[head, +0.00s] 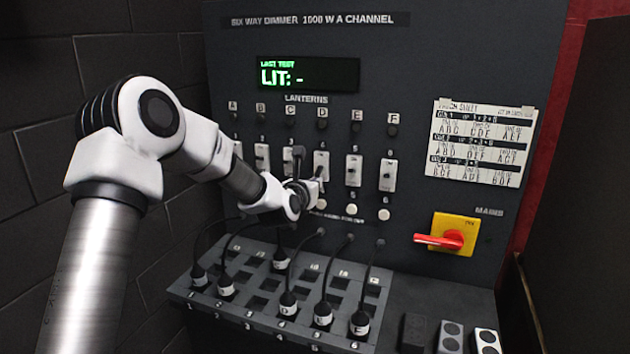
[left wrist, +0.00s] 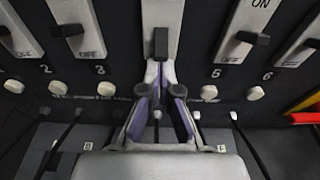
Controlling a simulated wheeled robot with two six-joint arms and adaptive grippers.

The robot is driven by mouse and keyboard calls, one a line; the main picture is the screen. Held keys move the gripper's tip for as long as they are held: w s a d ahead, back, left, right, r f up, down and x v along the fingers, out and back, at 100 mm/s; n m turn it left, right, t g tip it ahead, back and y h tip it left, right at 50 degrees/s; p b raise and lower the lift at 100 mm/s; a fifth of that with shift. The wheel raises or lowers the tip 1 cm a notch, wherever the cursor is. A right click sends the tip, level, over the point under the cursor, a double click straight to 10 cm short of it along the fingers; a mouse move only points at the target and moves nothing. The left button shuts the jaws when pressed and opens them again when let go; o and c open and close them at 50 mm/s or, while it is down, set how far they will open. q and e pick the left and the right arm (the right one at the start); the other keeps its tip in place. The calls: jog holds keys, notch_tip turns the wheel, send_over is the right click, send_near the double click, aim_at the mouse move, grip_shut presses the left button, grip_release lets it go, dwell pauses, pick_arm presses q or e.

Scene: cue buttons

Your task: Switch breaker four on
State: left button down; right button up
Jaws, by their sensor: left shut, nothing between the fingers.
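Breaker four is a white plate with a dark lever, in the middle of the breaker row in the head view (head: 321,160). In the left wrist view its lever (left wrist: 161,42) is straight ahead, just beyond my fingertips. I cannot tell whether the lever stands at on or off. My left gripper (head: 313,188) is shut and empty, close in front of the lower part of breaker four. In the left wrist view the fingers (left wrist: 160,92) point at the panel just below the lever; contact is not clear. They hide the area under breaker four. My right gripper is not in view.
Breaker three (left wrist: 75,22) and breaker five (head: 353,170) flank it closely. White round buttons (head: 384,214) sit below. A patch bay (head: 260,322) with several cabled plugs juts out underneath. The red mains handle (head: 438,241) is at right. The display (head: 308,74) reads "LIT: -".

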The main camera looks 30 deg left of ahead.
aim_at(318, 172)
pick_arm(q)
jog(key=r+g+p, duration=0.1)
jog(key=g+p, duration=0.1)
jog(key=p, duration=0.1)
jog(key=r+g+p, duration=0.1)
jog(key=p, duration=0.1)
jog(key=shift+s+d+r+h, duration=0.1)
jog(key=shift+s+r+h, duration=0.2)
jog(key=shift+r+h, duration=0.1)
jog(key=shift+f, duration=0.4)
jog(key=shift+r, duration=0.15)
jog(key=shift+r, duration=0.7)
